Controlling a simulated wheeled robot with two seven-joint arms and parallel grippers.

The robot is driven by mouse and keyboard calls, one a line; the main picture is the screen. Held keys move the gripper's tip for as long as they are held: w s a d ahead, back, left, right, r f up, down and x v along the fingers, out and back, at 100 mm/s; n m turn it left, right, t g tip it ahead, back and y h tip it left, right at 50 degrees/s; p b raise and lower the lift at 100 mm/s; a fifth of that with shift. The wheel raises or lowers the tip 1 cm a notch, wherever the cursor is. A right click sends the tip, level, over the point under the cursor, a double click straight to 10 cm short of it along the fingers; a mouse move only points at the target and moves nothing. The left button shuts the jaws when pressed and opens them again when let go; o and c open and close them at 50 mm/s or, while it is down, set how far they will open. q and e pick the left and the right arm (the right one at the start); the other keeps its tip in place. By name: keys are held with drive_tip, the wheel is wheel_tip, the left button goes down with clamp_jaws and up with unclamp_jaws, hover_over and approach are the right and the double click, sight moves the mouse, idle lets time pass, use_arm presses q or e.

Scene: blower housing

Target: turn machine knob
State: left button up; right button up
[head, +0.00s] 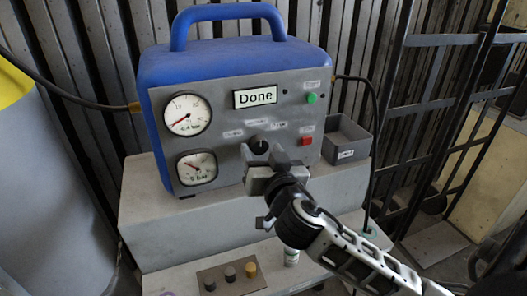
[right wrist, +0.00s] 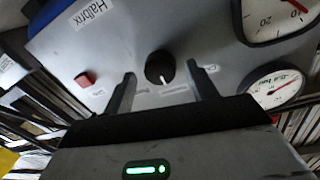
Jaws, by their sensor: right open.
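The machine (head: 240,65) has a blue housing with a top handle and a grey front panel. Its black knob (head: 259,147) sits near the middle of the panel, partly hidden behind my gripper in the head view. In the right wrist view the knob (right wrist: 158,68) shows a white pointer line. My right gripper (head: 264,164) is open in front of the knob. In the right wrist view the knob appears between the two fingers of my right gripper (right wrist: 161,88), with a gap on each side. I cannot tell how deep the fingers reach. My left gripper is not in view.
A grey bin (head: 345,150) stands right of the machine. Small knobs (head: 230,274) sit on a lower ledge. Dark racks stand at right.

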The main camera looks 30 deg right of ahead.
drive_tip(key=c, duration=1)
drive_tip(key=n, duration=0.5)
drive_tip(key=shift+n+p, duration=0.4)
drive_tip(key=n+p, duration=0.1)
drive_tip(key=n, duration=0.5)
drive_tip(key=shift+f+t, duration=0.1)
drive_tip(key=shift+t, duration=0.3)
drive_tip(key=shift+n+p, duration=0.3)
drive_tip(key=o, duration=1)
